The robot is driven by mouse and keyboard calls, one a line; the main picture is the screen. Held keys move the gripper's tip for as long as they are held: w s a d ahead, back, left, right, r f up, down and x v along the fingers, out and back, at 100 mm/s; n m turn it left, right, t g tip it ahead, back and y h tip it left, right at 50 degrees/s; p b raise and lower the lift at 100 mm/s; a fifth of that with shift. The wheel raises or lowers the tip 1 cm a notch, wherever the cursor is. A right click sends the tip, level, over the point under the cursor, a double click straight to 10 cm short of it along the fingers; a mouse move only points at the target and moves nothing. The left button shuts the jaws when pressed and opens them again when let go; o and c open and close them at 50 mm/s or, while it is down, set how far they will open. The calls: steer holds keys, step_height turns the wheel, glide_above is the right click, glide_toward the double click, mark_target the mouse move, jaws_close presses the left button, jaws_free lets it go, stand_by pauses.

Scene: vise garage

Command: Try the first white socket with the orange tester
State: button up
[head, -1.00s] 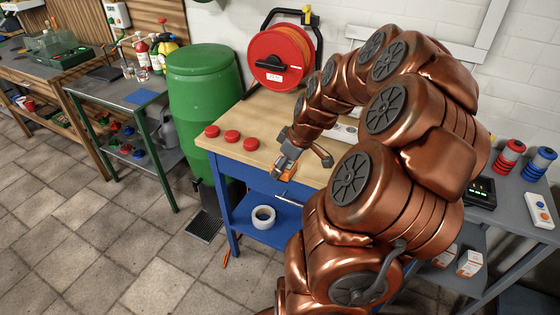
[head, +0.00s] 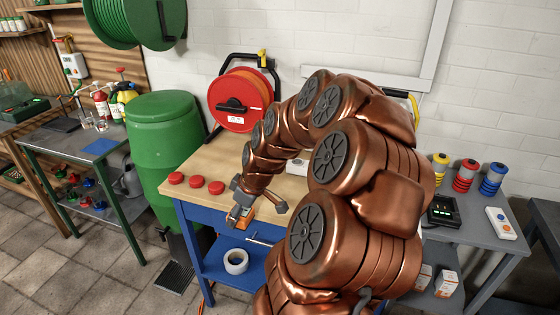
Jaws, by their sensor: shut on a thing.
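My gripper (head: 239,217) is shut on the orange tester (head: 244,211) and holds it near the front edge of the wooden-topped blue workbench (head: 213,164). Only part of the tester shows between the fingers. A white piece (head: 297,167), perhaps a socket strip, lies on the bench top behind my arm. My arm covers most of it, so I cannot make out a first socket. The tester is apart from it.
Three red round knobs (head: 196,182) sit on the bench's left part. A red cable reel (head: 241,101) stands at its back. A green barrel (head: 167,140) is to the left. A tape roll (head: 236,261) lies on the lower shelf. A grey table (head: 467,231) stands right.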

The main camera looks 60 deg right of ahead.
steer(key=w+a+f+m, duration=0.1)
steer(key=w+a, duration=0.4)
steer(key=a, duration=0.3)
steer(key=w+a+f+m, duration=0.1)
steer(key=w+a+f, duration=0.1)
steer(key=w+a, duration=0.4)
steer(key=w+a+f+h, duration=0.1)
steer(key=w+a, duration=0.4)
steer(key=a, duration=0.7)
steer(key=shift+w+f+m, duration=0.35)
steer(key=shift+f+m, duration=0.05)
steer(key=shift+f, duration=0.15)
